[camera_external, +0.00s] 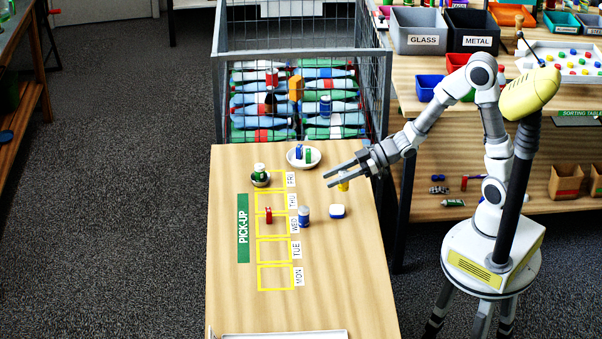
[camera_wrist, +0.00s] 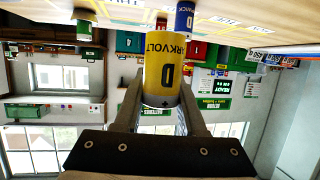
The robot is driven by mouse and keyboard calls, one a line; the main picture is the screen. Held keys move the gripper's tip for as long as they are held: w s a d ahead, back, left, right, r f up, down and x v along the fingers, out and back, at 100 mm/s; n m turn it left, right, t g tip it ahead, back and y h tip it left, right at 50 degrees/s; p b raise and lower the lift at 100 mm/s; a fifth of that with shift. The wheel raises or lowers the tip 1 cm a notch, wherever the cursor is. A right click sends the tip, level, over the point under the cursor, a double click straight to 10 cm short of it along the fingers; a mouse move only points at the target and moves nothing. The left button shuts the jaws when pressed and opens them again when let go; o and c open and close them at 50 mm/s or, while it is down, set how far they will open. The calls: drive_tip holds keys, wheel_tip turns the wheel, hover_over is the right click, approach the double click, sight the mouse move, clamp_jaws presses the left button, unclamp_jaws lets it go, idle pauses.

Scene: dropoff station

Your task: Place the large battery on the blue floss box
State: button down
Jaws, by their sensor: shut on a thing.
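The large battery (camera_wrist: 161,72) is a yellow cylinder marked with a D and stands between my gripper's fingers in the wrist view. In the external view the yellow battery (camera_external: 343,185) shows partly below the fingers. My gripper (camera_external: 329,178) is shut on it, over the right part of the table near the bowl. A small white box with a blue edge (camera_external: 337,211), which looks like the blue floss box, lies on the table just in front of the gripper. Whether the battery is clear of the tabletop is hard to tell.
A blue-and-grey cylinder (camera_external: 304,216) stands left of the box. A white bowl (camera_external: 291,160) holds a blue and a green item. A green-and-white item (camera_external: 260,170) sits in a dark dish. The table's front is mostly clear.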

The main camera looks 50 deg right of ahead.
drive_tip(key=shift+s+a+f+b, duration=0.1)
drive_tip(key=shift+a+f+b, duration=0.35)
drive_tip(key=shift+f, duration=0.45)
drive_tip(key=shift+w+a+f+b, duration=0.1)
drive_tip(key=shift+a+f+b, duration=0.35)
drive_tip(key=shift+f, duration=0.5)
drive_tip(key=shift+s+a+f+b, duration=0.1)
drive_tip(key=shift+a+f+b, duration=0.35)
drive_tip(key=shift+f, duration=0.45)
drive_tip(key=shift+f, duration=0.15)
drive_tip(key=shift+c, duration=2.4)
unclamp_jaws()
